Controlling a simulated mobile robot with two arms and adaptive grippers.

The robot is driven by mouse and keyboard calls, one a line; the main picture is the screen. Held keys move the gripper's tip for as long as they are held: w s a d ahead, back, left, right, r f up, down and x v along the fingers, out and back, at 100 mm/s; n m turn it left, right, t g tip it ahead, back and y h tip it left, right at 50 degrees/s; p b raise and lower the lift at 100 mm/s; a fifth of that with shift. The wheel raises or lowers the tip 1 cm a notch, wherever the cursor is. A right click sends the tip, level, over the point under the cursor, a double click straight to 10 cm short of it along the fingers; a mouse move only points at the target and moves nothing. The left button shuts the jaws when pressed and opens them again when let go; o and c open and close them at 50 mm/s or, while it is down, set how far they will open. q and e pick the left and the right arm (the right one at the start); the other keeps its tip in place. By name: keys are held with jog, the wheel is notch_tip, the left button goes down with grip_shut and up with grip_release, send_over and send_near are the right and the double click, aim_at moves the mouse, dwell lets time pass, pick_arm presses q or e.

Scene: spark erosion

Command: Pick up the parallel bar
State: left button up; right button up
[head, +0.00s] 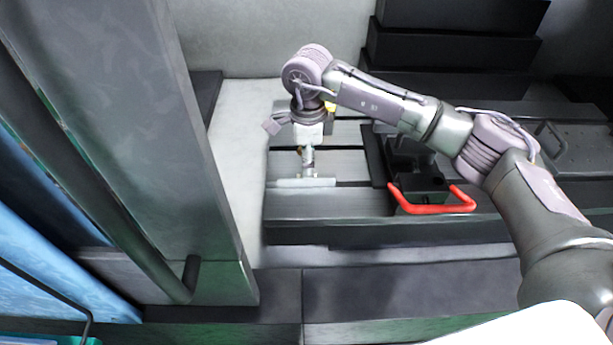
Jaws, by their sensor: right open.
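The parallel bar (290,183) appears as a thin light-grey strip lying flat on the slotted dark machine table, near its front left. My right gripper (308,173) points down directly over the bar, with its fingertips at or very close to the bar's middle. It is open. The fingers look small here, and I cannot tell whether they touch the bar or straddle it. My left gripper is not in view.
A dark block with a red U-shaped handle (432,209) sits on the table (330,206) right of the bar. Black stacked blocks (450,50) stand behind. A large grey panel (150,130) with a handle fills the left side.

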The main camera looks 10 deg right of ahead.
aim_at(307, 180)
notch_tip(307, 180, down, 4)
jog(key=shift+s+a+f+p, duration=0.1)
jog(key=shift+a+f+p, duration=0.1)
jog(key=shift+p, duration=0.8)
jog(key=shift+f, duration=0.3)
grip_shut()
jog(key=shift+r, duration=0.1)
